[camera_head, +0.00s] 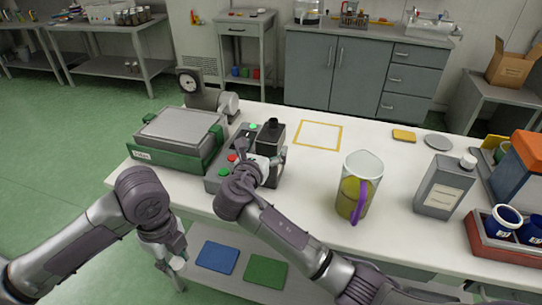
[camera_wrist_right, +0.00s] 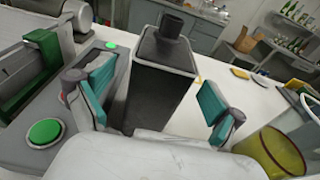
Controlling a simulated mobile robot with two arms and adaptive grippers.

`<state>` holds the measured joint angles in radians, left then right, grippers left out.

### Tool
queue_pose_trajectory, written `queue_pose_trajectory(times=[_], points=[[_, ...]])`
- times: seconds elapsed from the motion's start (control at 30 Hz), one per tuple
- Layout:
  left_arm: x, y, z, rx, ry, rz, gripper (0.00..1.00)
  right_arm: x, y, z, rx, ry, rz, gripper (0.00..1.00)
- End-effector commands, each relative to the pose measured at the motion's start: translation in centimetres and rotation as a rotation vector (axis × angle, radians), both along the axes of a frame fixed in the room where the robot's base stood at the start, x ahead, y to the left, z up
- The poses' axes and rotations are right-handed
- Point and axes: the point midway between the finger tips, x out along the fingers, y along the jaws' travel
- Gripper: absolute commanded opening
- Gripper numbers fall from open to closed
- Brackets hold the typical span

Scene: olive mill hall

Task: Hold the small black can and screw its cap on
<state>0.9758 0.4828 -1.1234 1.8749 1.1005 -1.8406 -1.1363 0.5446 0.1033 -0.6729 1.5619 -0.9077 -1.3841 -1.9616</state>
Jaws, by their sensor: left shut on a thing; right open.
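The small black can (camera_head: 270,138) stands upright at the control box on the table. It is a dark square can with a sloped shoulder and a short black round top in the right wrist view (camera_wrist_right: 160,85); I cannot tell whether that top is a cap or a bare neck. My right gripper (camera_head: 264,160) is open at the can's near side. In its wrist view the teal-padded fingers (camera_wrist_right: 158,98) are spread to either side of the can, with gaps. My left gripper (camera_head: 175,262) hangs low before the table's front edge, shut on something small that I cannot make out.
The control box (camera_head: 217,178) has green and red buttons beside the can. A green-framed scale (camera_head: 170,155) stands left. A jug (camera_head: 352,200) with yellow-green contents, a grey can (camera_head: 443,188) and a red crate (camera_head: 478,242) stand right. A yellow-outlined square (camera_head: 318,123) lies empty behind.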

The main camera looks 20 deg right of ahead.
Motion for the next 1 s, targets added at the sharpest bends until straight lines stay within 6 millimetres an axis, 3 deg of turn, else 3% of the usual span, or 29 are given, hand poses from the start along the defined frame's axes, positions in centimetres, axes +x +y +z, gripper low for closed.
queue_pose_trajectory(times=[0.37, 0.77, 1.0], points=[[0.0, 0.0, 0.9, 0.0, 0.0, 0.0, 0.21, 3.9, -2.8, -0.6, -0.002, 0.0, -0.002, 0.94], [0.0, 0.0, 0.9, 0.0, 0.0, 0.0, 0.21, 4.1, -2.9, -0.8, 0.0, 0.0, 0.0, 0.94], [0.0, 0.0, 0.9, 0.0, 0.0, 0.0, 0.21, 4.1, -2.9, -0.8, 0.0, 0.001, 0.0, 0.54]])
